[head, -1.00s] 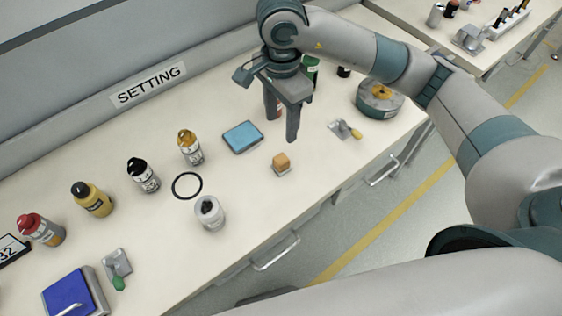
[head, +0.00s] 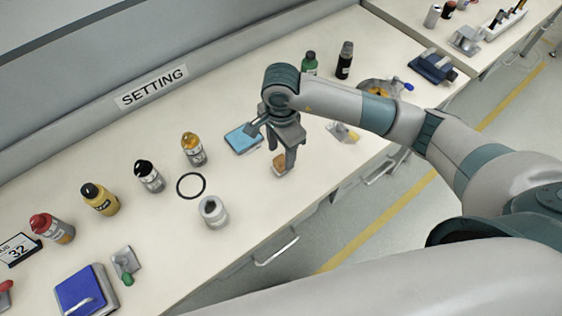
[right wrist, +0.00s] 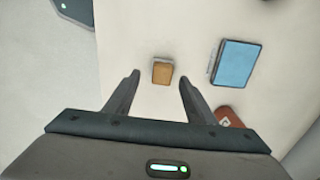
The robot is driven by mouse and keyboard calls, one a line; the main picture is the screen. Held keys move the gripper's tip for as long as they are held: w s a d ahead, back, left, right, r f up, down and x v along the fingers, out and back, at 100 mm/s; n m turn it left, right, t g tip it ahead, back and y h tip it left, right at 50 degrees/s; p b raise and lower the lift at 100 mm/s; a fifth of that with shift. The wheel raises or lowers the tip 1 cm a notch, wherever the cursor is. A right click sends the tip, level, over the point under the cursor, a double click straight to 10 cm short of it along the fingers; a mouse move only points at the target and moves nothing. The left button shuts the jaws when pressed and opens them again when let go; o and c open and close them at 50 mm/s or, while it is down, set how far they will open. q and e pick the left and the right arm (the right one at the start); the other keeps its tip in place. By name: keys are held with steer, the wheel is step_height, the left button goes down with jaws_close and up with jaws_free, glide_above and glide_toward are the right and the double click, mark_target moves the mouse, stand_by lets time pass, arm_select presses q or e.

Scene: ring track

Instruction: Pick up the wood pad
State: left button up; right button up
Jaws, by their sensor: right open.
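The wood pad (head: 279,160) is a small tan block on a pale base, lying on the white bench top. My right gripper (head: 281,156) is above it with fingers pointing down, and one finger partly covers it in the head view. In the right wrist view the wood pad (right wrist: 162,73) shows between the two spread fingertips of the right gripper (right wrist: 159,79), with free space on both sides. The gripper is open and empty; its exact height over the pad is hard to tell. My left gripper is not in view.
A blue pad (head: 241,139) lies just left of the right gripper; it also shows in the right wrist view (right wrist: 236,64). A scraper (head: 343,132) lies to the right. The bench's front edge is close.

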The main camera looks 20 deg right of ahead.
mark_target(281, 160)
steer(key=shift+w+f+p, duration=0.1)
steer(key=shift+f+p, duration=0.65)
steer(key=shift+p, duration=0.05)
step_height(281, 160, down, 3)
steer(key=shift+w+d+r+p, duration=0.1)
steer(key=shift+p, duration=0.65)
steer(key=shift+f, duration=0.5)
steer(key=c, duration=1.1)
steer(key=shift+r, duration=0.15)
